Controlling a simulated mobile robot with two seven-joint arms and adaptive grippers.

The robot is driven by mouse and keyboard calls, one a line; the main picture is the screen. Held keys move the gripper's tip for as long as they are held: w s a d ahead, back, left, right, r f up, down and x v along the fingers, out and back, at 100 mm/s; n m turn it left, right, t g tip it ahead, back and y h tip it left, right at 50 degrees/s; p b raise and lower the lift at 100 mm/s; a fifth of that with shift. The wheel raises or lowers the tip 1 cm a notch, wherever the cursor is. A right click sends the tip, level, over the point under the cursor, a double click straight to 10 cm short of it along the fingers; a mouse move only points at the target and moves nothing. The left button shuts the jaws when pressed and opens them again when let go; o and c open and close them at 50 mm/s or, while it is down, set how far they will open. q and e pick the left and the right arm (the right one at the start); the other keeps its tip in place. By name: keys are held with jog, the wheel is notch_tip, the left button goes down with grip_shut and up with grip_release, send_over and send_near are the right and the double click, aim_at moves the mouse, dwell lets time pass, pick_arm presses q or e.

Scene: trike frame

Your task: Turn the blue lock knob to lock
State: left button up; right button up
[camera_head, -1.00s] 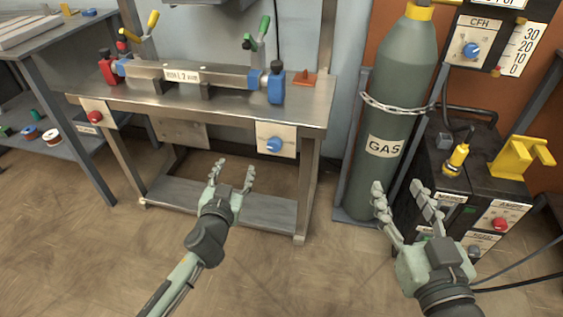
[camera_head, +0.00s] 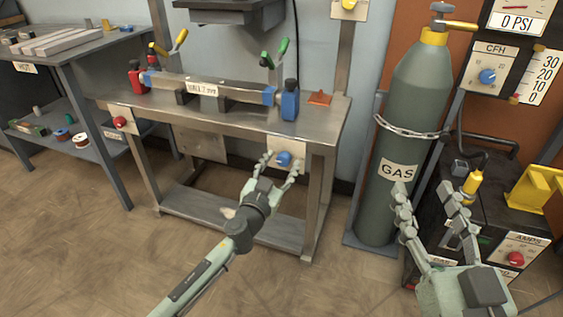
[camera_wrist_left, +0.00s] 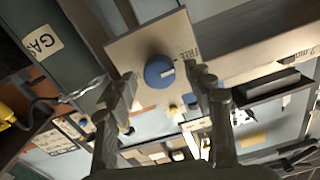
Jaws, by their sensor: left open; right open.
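The blue lock knob (camera_head: 284,158) sits on a pale plate (camera_head: 298,146) on the front of the metal workbench. In the left wrist view the knob (camera_wrist_left: 159,72) shows a white mark pointing right, towards the lettering "FREE" on the plate's edge. My left gripper (camera_head: 281,167) is open, its two fingers on either side of the knob in the picture. In the wrist view its fingertips (camera_wrist_left: 160,84) also flank the knob; I cannot tell whether they touch it. My right gripper (camera_head: 425,190) is open and empty in front of the gas cylinder.
The workbench (camera_head: 325,128) carries a clamped metal tube (camera_head: 240,93) with blue and red clamps. A red knob (camera_head: 120,123) is on its left front. A chained green gas cylinder (camera_head: 408,90) and a black welding machine (camera_head: 490,215) stand at the right. Floor in front is clear.

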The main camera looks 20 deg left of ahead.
pick_arm(q)
jog(key=shift+w, duration=0.4)
jog(key=shift+c, duration=0.5)
jog(key=c, duration=1.1)
jog(key=shift+o, duration=0.2)
